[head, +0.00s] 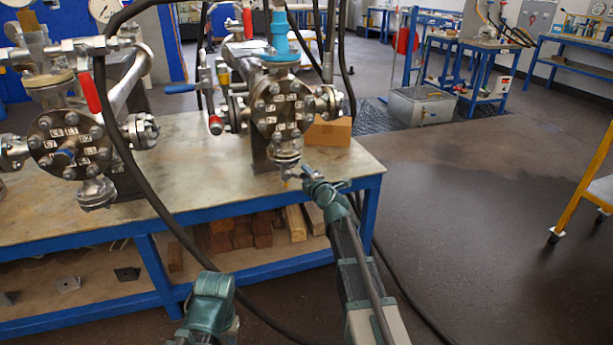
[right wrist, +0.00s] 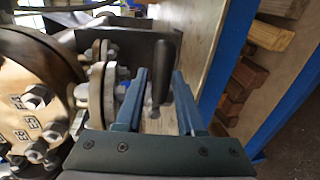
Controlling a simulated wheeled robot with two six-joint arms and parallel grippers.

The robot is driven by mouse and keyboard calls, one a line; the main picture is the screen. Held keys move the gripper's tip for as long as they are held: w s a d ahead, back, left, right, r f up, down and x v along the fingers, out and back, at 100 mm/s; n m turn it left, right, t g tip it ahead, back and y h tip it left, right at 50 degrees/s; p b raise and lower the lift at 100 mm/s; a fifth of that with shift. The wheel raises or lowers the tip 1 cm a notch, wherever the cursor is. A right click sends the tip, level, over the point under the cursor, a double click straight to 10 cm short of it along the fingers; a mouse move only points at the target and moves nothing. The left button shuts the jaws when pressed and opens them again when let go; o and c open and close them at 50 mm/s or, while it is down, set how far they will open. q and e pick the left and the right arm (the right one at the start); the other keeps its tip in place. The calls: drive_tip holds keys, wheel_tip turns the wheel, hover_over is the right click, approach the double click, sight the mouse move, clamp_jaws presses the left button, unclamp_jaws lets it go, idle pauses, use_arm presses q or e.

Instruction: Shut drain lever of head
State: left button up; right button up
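The flanged head (head: 281,108) of the right vessel stands over the bench, with a small drain fitting (head: 285,168) hanging below it. In the right wrist view a dark lever handle (right wrist: 165,62) lies beside the drain flanges (right wrist: 103,85). My right gripper (head: 306,176) is at the drain fitting, just right of it. In the right wrist view its two blue fingers (right wrist: 158,95) are apart, with the lever's end between them and a gap visible to the right finger. Contact with the left finger cannot be told. A green part of mine shows at the lower edge; no left fingers show.
A second flanged vessel (head: 68,145) stands on the left of the blue-framed bench (head: 230,216). A black hose (head: 150,190) loops across in front of the bench. Wood blocks (head: 232,235) lie on the lower shelf.

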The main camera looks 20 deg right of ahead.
drive_tip(key=shift+o, duration=1)
drive_tip(key=s+r+p, duration=0.2)
drive_tip(key=s, duration=1.1)
drive_tip(key=shift+s+d+r+p, duration=0.2)
drive_tip(key=shift+s+r+p, duration=0.05)
drive_tip(key=shift+r+p, duration=0.1)
